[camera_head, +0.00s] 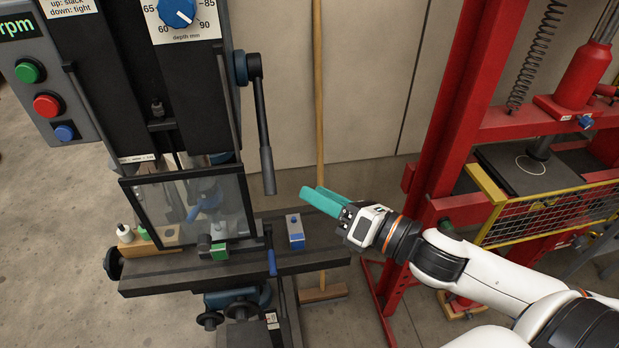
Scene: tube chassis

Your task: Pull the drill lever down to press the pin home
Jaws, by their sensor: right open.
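The drill press stands at the left, with its dark lever (264,140) hanging down from a blue-and-black hub (246,68) on the machine's right side. The lever's thick grip end is the lowest part. My right gripper (312,192) has teal fingers and comes in from the right. It is open and empty, a little right of the lever's grip end and apart from it in the picture. I cannot make out the pin; the area under the spindle is seen only through the clear guard (190,205). My left gripper is out of view.
The drill table (325,258) carries a small grey-and-blue block (295,232), and a blue-handled clamp lever (271,262) is at its front. A broom handle (318,95) stands behind. A red press frame (445,130) with a yellow mesh guard (560,213) stands at the right.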

